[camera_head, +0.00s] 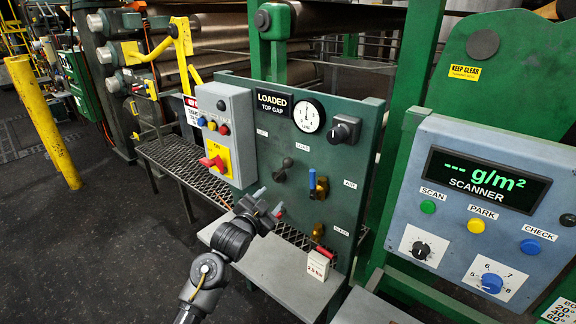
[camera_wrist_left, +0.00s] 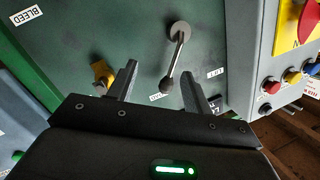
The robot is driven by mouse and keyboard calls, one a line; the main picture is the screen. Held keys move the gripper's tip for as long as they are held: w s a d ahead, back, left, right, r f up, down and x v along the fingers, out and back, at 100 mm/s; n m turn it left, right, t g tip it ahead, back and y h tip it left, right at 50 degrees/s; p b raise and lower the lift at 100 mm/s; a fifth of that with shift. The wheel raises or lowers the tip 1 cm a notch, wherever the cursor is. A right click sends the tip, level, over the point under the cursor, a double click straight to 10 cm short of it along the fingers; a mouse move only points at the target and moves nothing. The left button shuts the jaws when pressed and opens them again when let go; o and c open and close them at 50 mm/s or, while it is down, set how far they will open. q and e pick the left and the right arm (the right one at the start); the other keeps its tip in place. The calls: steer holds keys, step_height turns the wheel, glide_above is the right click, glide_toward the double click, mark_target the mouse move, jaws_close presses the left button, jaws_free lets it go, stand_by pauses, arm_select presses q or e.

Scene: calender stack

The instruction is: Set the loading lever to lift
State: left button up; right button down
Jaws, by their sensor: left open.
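The loading lever (camera_head: 287,163) is on the green panel (camera_head: 345,185). It is a metal arm with a dark ball end, also in the left wrist view (camera_wrist_left: 173,60), which sees the panel upside down. It points up and slightly right, its ball near the LOAD label (camera_wrist_left: 157,97) rather than the LIFT label (camera_wrist_left: 215,72). The panel display (camera_head: 274,103) reads LOADED, TOP GAP. My left gripper (camera_head: 268,200) is open and empty, below and left of the lever. In the wrist view (camera_wrist_left: 159,72) the lever shows between its fingers, closer to the right one; contact is not visible.
A grey box with a red switch (camera_head: 214,160) juts out on the left. A grey shelf (camera_head: 262,262) lies below. A scanner console (camera_head: 490,210) stands right.

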arm_select(q)
steer(key=t, duration=0.1)
glide_toward(286, 165)
steer(key=f, duration=0.1)
steer(key=m, duration=0.1)
steer(key=shift+h, duration=0.4)
steer(key=x, duration=0.3)
steer(key=p+x, duration=0.1)
steer(key=x, duration=0.2)
steer(key=p+x, duration=0.1)
steer(key=x, duration=0.2)
steer(key=shift+w+r, duration=0.35)
steer(key=shift+w, duration=0.1)
steer(key=shift+p+x, duration=0.3)
steer(key=shift+x, duration=0.5)
jaws_close()
